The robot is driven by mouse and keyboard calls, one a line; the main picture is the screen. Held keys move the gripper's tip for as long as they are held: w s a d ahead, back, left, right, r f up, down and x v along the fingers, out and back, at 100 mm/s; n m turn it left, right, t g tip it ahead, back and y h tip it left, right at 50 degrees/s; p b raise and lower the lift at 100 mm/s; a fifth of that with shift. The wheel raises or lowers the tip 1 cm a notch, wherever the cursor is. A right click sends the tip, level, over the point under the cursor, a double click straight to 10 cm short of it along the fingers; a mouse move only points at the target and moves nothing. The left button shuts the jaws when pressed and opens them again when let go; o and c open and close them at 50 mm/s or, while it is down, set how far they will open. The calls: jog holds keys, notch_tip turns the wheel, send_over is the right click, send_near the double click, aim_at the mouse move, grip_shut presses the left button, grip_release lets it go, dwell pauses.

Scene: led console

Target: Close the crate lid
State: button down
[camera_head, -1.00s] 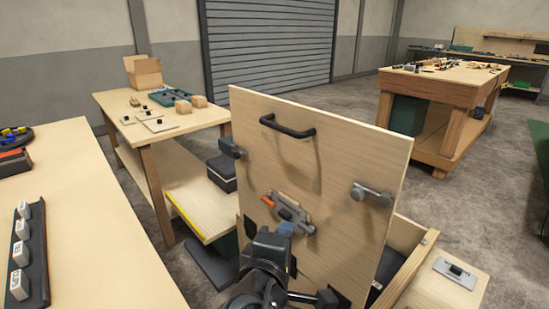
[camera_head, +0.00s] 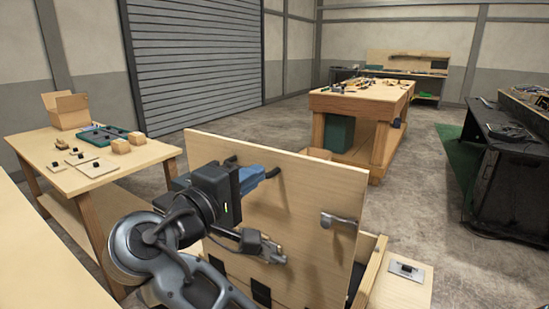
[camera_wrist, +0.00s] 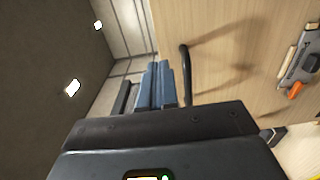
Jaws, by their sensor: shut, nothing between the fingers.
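The crate lid (camera_head: 305,205) is a pale wooden panel standing open and upright, with dark hinges along its bottom edge. The crate (camera_head: 372,272) shows only in part, behind the lid at its lower right. A black bar handle (camera_wrist: 186,72) is fixed near the lid's top; my gripper hides most of it in the head view. My gripper (camera_head: 256,178) has blue fingers, shut and empty, in front of the lid's upper left. In the wrist view the fingers (camera_wrist: 160,84) are just left of the handle; I cannot tell whether they touch it.
A side table (camera_head: 140,158) stands left and a workbench (camera_head: 345,103) behind. Floor shows between them.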

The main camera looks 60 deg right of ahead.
aim_at(284, 155)
jog(key=d+p, duration=0.1)
jog(key=d, duration=0.7)
jog(key=shift+w, duration=0.1)
